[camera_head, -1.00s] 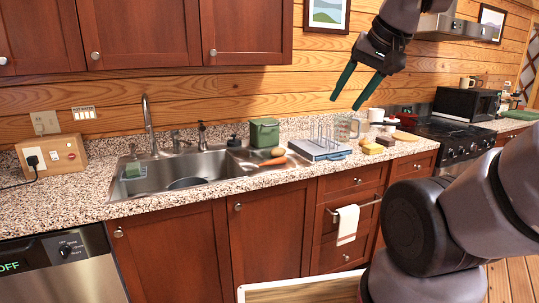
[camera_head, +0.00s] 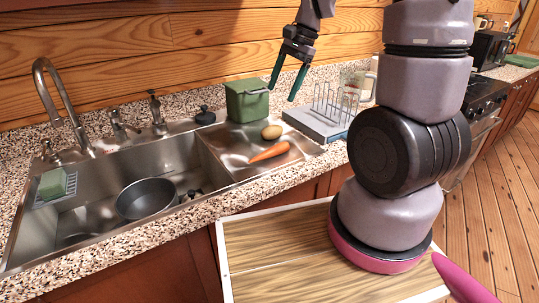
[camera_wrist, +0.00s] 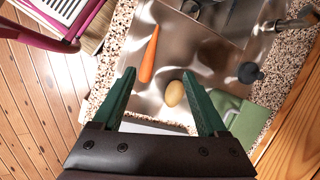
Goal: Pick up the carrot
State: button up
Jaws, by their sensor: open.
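The orange carrot (camera_head: 269,151) lies on the steel drainboard to the right of the sink basin. It also shows in the wrist view (camera_wrist: 149,57), beyond the fingertips and between their lines, nearer the left finger. A tan potato (camera_head: 271,132) lies just behind the carrot, and in the wrist view (camera_wrist: 175,93) it sits between the fingers. My gripper (camera_head: 281,88) is open and empty, with green fingers pointing down. It hangs above the counter near the green canister and the rack. In the wrist view the fingertips (camera_wrist: 162,85) are wide apart.
A green lidded canister (camera_head: 247,100) stands behind the potato. A wire rack on a grey-blue base (camera_head: 321,122) stands to the right. The sink basin holds a dark pan (camera_head: 146,198) and a green sponge (camera_head: 52,184). A faucet (camera_head: 60,100) rises at the left.

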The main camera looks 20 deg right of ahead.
notch_tip(320, 180, down, 10)
jog(key=w+m+g, duration=0.2)
jog(key=w, duration=0.1)
send_over(271, 149)
jog(key=w+d, duration=0.1)
jog(key=shift+m, duration=0.3)
jog(key=f, duration=0.5)
jog(key=shift+d, duration=0.2)
jog(key=x, duration=0.5)
jog(key=shift+d+f, duration=0.2)
jog(key=shift+f, duration=0.2)
grip_shut()
